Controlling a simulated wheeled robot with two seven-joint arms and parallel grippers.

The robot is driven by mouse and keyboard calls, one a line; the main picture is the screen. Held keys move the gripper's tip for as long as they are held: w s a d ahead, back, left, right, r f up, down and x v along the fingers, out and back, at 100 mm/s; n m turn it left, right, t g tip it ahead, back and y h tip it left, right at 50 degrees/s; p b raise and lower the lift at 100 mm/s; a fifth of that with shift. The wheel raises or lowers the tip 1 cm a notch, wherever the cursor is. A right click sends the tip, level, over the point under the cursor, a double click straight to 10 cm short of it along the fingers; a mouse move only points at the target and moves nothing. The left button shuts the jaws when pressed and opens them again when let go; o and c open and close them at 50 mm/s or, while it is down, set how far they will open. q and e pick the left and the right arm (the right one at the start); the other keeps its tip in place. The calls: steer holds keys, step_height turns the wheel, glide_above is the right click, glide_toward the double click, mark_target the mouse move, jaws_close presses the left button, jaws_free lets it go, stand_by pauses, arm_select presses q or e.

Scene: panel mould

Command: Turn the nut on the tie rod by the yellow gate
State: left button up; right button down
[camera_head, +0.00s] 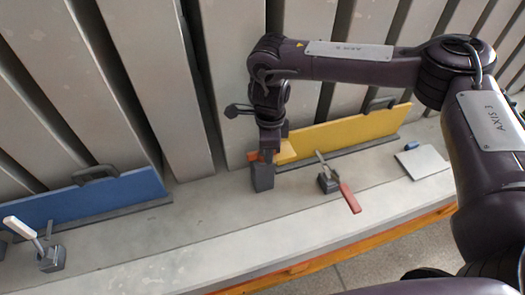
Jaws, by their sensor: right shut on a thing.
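The yellow gate (345,132) stands on edge along the back of the grey ledge, with a dark handle on top. My right arm reaches in from the right, and its gripper (264,172) points down at the left end of the yellow gate. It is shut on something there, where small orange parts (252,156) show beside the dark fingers. I take this to be the nut, but the fingers cover most of it. The tie rod cannot be made out. My left gripper is out of view.
A toggle clamp with a red handle (350,198) stands right of my gripper, in front of the yellow gate. A flat grey plate (424,161) lies farther right. A blue gate (85,198) and a white-handled clamp (24,233) stand left. The ledge between is clear.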

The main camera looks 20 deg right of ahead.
steer(key=shift+a, duration=0.1)
steer(key=shift+s+m+p, duration=0.25)
steer(key=shift+m+p, duration=0.2)
steer(key=shift+m, duration=0.85)
steer(key=shift+a+f+m, duration=0.1)
steer(key=shift+f+m, duration=0.05)
steer(key=shift+m, duration=0.25)
